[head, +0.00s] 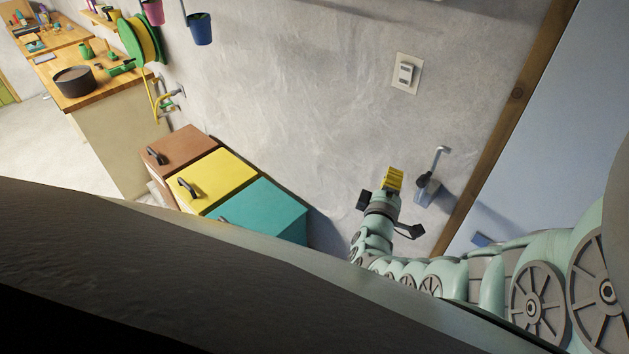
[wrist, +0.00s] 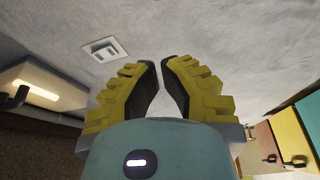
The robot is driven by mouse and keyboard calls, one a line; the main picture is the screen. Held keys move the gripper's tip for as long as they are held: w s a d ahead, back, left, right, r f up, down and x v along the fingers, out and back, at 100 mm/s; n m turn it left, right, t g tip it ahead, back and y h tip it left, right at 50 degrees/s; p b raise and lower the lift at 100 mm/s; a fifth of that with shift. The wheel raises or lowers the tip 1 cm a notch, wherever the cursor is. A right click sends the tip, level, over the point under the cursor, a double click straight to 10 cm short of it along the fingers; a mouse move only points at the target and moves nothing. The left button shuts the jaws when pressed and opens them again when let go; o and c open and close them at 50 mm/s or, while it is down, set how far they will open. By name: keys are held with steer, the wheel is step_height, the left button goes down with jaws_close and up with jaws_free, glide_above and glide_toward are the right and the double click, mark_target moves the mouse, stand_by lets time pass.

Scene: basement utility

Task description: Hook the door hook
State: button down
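A grey metal hook (head: 439,158) sticks out from the concrete wall in the head view, above a small grey box (head: 428,190) with a dark part, beside the wooden door frame. I take it for the door hook, but cannot be sure. My gripper (head: 393,178) has yellow fingers and is just left of this hook and box in the picture, apart from them. In the wrist view my gripper (wrist: 160,63) shows its two fingers close together with a narrow gap and nothing between them. A dark handle-like part (wrist: 14,97) on a pale panel shows at the left; what it is, I cannot tell.
A white wall switch (head: 405,73) is above my gripper; it also shows in the wrist view (wrist: 104,49). Brown, yellow (head: 219,181) and teal (head: 263,208) bins stand along the wall at left. A blue-grey door panel (head: 560,120) is at right, beyond the wooden frame (head: 516,95).

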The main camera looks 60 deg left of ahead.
steer(key=shift+w+d+f+b, duration=0.1)
steer(key=shift+w+d+b, duration=0.15)
steer(key=shift+w+b, duration=0.7)
steer(key=shift+w+d+f+b, duration=0.1)
steer(key=shift+w+d+b, duration=0.1)
steer(key=shift+w, duration=1.35)
steer(key=shift+w+d+r+m+b, duration=0.15)
steer(key=shift+d+m+b, duration=0.15)
steer(key=shift+d+b, duration=0.15)
